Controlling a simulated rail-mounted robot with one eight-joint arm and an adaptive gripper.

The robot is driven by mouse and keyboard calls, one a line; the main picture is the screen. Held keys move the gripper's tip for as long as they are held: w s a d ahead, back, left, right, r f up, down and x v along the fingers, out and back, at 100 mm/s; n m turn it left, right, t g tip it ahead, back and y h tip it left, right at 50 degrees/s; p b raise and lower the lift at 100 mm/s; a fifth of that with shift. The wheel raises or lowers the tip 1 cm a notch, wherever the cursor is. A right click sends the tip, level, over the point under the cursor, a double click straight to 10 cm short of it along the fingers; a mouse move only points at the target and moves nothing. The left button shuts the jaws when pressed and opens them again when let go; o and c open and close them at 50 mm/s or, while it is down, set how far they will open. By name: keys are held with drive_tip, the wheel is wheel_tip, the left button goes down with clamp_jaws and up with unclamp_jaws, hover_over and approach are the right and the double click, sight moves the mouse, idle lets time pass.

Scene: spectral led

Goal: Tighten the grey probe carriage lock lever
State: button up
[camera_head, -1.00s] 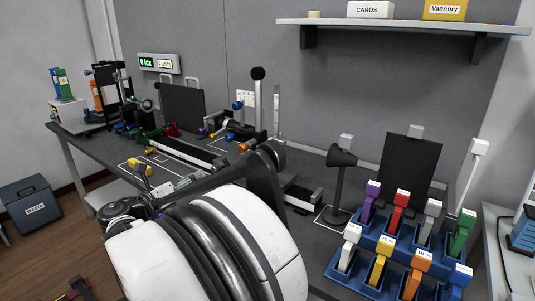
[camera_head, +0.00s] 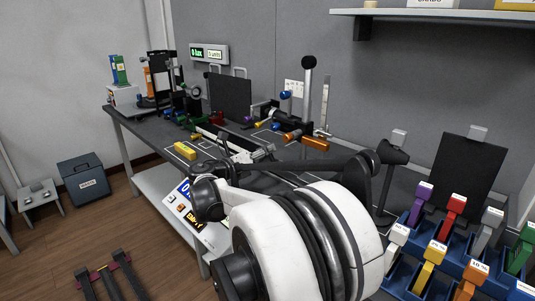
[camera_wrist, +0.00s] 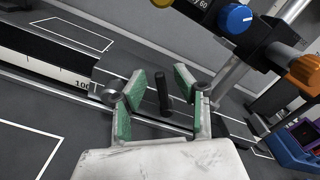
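In the wrist view my gripper (camera_wrist: 160,85) is open, with its two green-padded fingers spread. A short dark grey lever (camera_wrist: 163,93) stands between and beyond the fingers, near a rail. It looks like the carriage lock lever, and no finger visibly touches it. A scaled rail (camera_wrist: 45,62) with a "100" mark runs in from the left. A post carriage with a blue knob (camera_wrist: 236,18) and an orange knob (camera_wrist: 304,70) stands at upper right.
A dark lamp-like stand (camera_head: 387,170) and a black panel (camera_head: 468,175) are to the right. Blue racks with coloured handles (camera_head: 440,262) fill the right front. A yellow block (camera_head: 185,151) lies on the bench at left. Floor left of the bench is partly open.

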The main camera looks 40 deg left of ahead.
drive_tip(key=shift+w, duration=0.6)
clamp_jaws()
